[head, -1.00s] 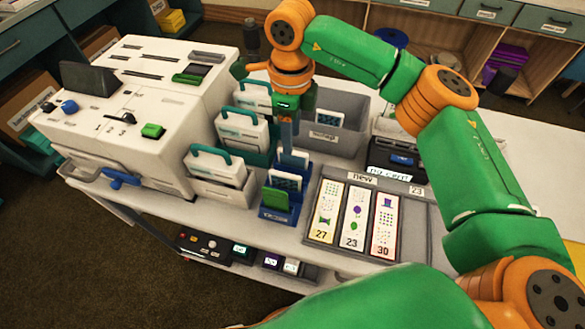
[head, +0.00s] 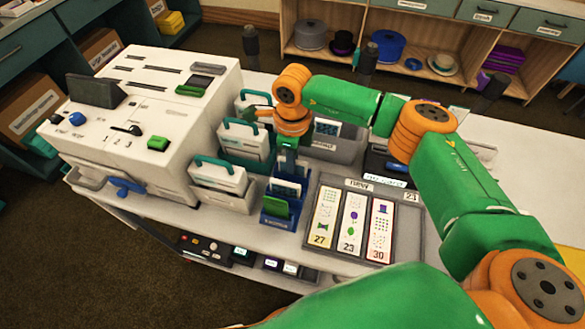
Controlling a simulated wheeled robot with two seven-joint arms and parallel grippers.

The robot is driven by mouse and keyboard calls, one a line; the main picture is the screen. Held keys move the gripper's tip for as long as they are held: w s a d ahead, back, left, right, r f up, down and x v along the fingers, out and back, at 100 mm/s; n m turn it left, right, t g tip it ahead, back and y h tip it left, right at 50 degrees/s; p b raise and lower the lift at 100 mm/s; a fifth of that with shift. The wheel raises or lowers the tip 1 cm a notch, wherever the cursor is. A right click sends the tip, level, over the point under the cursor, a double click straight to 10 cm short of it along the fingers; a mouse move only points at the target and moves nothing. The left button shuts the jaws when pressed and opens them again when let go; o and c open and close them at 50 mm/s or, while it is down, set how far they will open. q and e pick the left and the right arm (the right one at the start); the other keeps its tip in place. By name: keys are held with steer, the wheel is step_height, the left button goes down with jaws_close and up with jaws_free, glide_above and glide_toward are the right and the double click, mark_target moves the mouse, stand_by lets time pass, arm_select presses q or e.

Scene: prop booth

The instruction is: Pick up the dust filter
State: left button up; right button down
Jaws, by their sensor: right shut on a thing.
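My right gripper (head: 287,158) points down just above the back of a small blue rack (head: 274,212). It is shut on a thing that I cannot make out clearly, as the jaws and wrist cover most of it. The rack holds upright pale cards and a green card (head: 275,207) at its front. I cannot tell for sure which thing is the dust filter. White boxes with teal handles (head: 218,178) stand in holders just left of the rack. My left gripper is not in view.
A white machine (head: 150,120) with knobs and a green button fills the cart's left. A grey tray with three printed strips (head: 352,225) lies right of the rack. A grey bin (head: 335,148) stands behind.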

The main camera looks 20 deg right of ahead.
steer(key=shift+r, duration=0.35)
step_height(320, 180, up, 9)
steer(key=b, duration=0.2)
steer(key=shift+f+b, duration=0.1)
steer(key=shift+b, duration=0.3)
steer(key=shift+r, duration=0.25)
